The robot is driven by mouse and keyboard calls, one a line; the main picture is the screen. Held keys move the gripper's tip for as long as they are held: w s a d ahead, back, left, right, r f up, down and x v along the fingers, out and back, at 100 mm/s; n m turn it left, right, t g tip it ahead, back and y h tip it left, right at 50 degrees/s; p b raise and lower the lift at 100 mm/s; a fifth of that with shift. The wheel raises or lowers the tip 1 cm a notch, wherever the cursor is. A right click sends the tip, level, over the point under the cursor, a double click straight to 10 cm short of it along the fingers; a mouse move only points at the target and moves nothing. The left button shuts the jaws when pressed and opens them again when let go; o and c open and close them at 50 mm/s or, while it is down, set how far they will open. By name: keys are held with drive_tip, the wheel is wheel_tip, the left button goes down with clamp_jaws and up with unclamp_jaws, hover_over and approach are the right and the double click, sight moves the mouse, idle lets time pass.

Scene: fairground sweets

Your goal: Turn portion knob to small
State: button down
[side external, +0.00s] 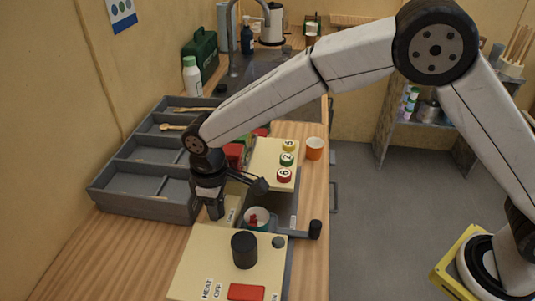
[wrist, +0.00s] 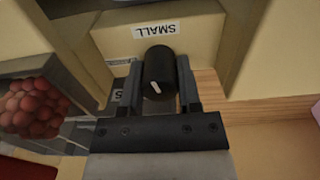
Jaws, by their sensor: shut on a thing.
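In the wrist view a black portion knob (wrist: 160,62) with a short white pointer mark stands on a cream panel (wrist: 205,35). A white label reading SMALL (wrist: 157,31) is on the panel just above it. My gripper (wrist: 158,88) has one finger on each side of the knob and is shut on it. The mark is on the knob's near face; which label it points to is unclear. Another label (wrist: 117,97) is partly hidden by the left finger. In the side view my gripper (side external: 217,210) is low at the counter and the knob is hidden behind it.
In the side view, a cup with red contents (side external: 257,228), a black cylinder (side external: 244,250) and a red switch (side external: 246,292) are nearby. A grey compartment tray (side external: 140,207) lies left.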

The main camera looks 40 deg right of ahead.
drive_tip(key=shift+m, duration=1.3)
drive_tip(key=shift+c, duration=1.5)
unclamp_jaws()
drive_tip(key=shift+r, duration=0.1)
drive_tip(key=shift+r, duration=3.85)
